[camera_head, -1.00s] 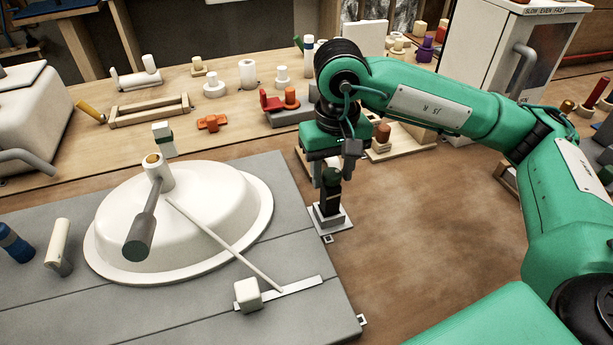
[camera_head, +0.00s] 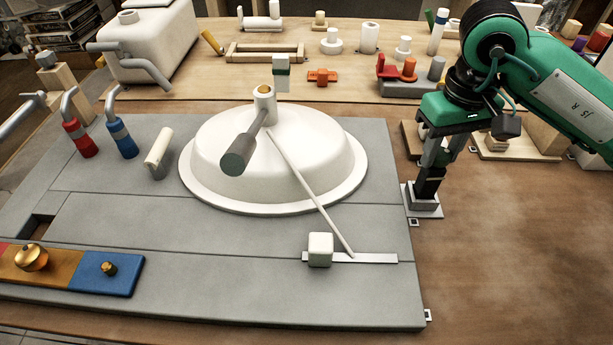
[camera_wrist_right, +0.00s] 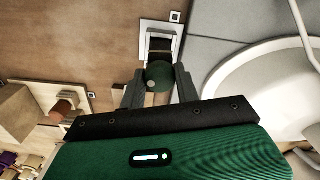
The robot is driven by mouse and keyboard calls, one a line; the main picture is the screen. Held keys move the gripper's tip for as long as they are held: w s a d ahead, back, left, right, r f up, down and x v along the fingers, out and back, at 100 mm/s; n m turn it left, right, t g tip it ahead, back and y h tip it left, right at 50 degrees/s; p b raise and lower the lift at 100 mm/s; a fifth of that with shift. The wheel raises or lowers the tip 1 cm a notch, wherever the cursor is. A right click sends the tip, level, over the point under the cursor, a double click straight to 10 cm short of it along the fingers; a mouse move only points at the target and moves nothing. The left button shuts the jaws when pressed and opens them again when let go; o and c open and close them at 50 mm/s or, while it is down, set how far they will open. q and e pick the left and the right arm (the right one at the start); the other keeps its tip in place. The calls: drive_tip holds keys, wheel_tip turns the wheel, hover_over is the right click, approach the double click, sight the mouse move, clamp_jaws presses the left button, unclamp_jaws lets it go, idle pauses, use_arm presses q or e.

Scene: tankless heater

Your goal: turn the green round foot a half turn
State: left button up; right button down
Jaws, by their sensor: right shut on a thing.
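The green round foot (camera_wrist_right: 159,74) shows in the right wrist view as a dark green disc with a pale dot, between my fingers. It sits over a light metal bracket on a white square plate. In the head view its dark body (camera_head: 429,184) stands upright on the same plate, just right of the grey panel, and its top is mostly hidden by my fingers. My right gripper (camera_head: 436,163) comes down from above and is shut on the foot; it also shows in the right wrist view (camera_wrist_right: 157,88).
A white dome (camera_head: 312,170) with a grey-handled lever (camera_head: 240,152) and thin rod stands left of my right gripper on the grey panel (camera_head: 120,215). Wooden blocks (camera_head: 505,142) stand close behind and right. Bare brown table (camera_head: 530,240) lies to the right.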

drive_tip(key=shift+f+n+b, duration=0.35)
drive_tip(key=shift+n+b, duration=0.6)
drive_tip(key=shift+n, duration=0.25)
drive_tip(key=shift+r+n, duration=0.2)
drive_tip(key=shift+n, duration=0.4)
use_arm(q)
drive_tip(key=shift+f, duration=1.6)
use_arm(e)
drive_tip(key=shift+r+n, duration=0.1)
drive_tip(key=shift+n, duration=0.8)
drive_tip(key=shift+n+b, duration=0.6)
drive_tip(key=shift+n, duration=0.3)
use_arm(q)
drive_tip(key=shift+f, duration=0.65)
use_arm(e)
drive_tip(key=shift+n, duration=1.3)
drive_tip(key=c, duration=1.2)
unclamp_jaws()
